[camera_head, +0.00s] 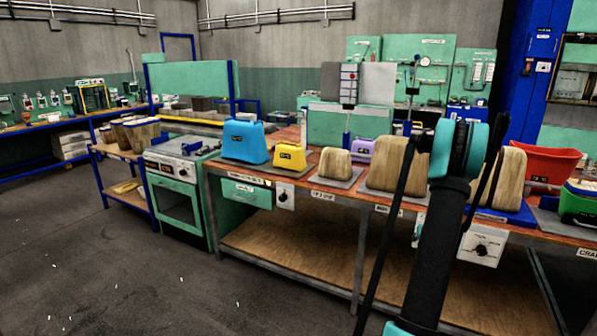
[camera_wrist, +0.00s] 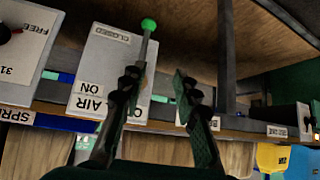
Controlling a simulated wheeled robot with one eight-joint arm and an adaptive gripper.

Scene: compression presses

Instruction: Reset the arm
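My arm (camera_head: 436,240), black with a teal joint, rises in front of the workbench at the right of the head view. In the wrist view my gripper (camera_wrist: 158,80) shows two dark fingers spread apart with no object gripped between them. The picture there is upside down. A light grey control box (camera_wrist: 98,70) marked AIR ON lies beyond the left finger. A lever with a green knob (camera_wrist: 149,25) runs from it and is partly behind that finger. I cannot tell whether the finger touches the lever. In the head view my gripper cannot be made out.
The workbench (camera_head: 300,181) carries a blue press block (camera_head: 245,141), a yellow one (camera_head: 289,157), several wooden blocks and a red bin (camera_head: 552,163). A green oven-like unit (camera_head: 181,200) stands left of it.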

